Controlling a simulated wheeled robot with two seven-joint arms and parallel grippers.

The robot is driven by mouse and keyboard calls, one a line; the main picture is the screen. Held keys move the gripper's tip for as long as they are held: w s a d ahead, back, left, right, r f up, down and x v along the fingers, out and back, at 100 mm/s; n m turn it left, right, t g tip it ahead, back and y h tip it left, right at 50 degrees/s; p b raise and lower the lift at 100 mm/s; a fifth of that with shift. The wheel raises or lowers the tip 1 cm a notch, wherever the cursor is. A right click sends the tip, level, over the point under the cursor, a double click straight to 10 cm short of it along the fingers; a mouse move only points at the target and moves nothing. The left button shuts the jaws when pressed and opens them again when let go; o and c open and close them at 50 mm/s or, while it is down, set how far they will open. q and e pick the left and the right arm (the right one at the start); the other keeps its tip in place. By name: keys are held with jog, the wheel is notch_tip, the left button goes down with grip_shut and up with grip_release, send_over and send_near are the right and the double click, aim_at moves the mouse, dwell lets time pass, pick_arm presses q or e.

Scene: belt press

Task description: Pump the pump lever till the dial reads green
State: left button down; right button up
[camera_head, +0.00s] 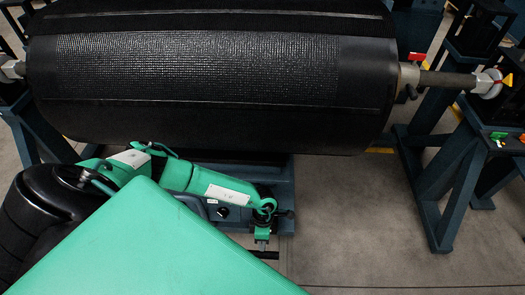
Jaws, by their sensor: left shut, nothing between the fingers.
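My left arm comes in from the left, and its gripper (262,243) is at the lower middle, pointing down. Its fingers are shut with nothing seen between them. It is beside the front right end of a blue-grey machine base (283,177) under the roller. A small round black part (222,212) with a pale label beside it shows on the base, just left of the gripper; I cannot tell whether it is the dial, and no reading shows. I cannot make out the pump lever; my arm and green body cover much of this area. My right gripper is not in view.
A large black belt roll (210,85) on a steel shaft (445,79) spans the top. A blue support frame (440,190) stands at the right, with green and orange buttons (507,137) beyond it. Bare concrete floor (350,225) lies right of the gripper.

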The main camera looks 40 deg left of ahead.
aim_at(262, 254)
pick_arm(q)
jog(key=shift+s+d+f+b, duration=0.25)
jog(key=shift+s+f, duration=0.2)
jog(key=shift+f, duration=0.2)
jog(key=shift+s+d+f+b, duration=0.15)
jog(key=shift+s+d+f, duration=0.1)
jog(key=shift+s+f, duration=0.25)
jog(key=shift+w+f, duration=0.1)
jog(key=shift+s+d+f+b, duration=0.15)
jog(key=shift+s+f+b, duration=0.25)
jog(key=shift+f, duration=0.25)
jog(key=shift+w, duration=0.1)
jog(key=shift+w+r+p, duration=0.25)
jog(key=shift+r+p, duration=0.2)
jog(key=shift+r, duration=0.1)
jog(key=shift+w+a+r, duration=0.1)
jog(key=shift+a+r, duration=0.05)
jog(key=shift+a, duration=0.05)
jog(key=shift+r, duration=0.1)
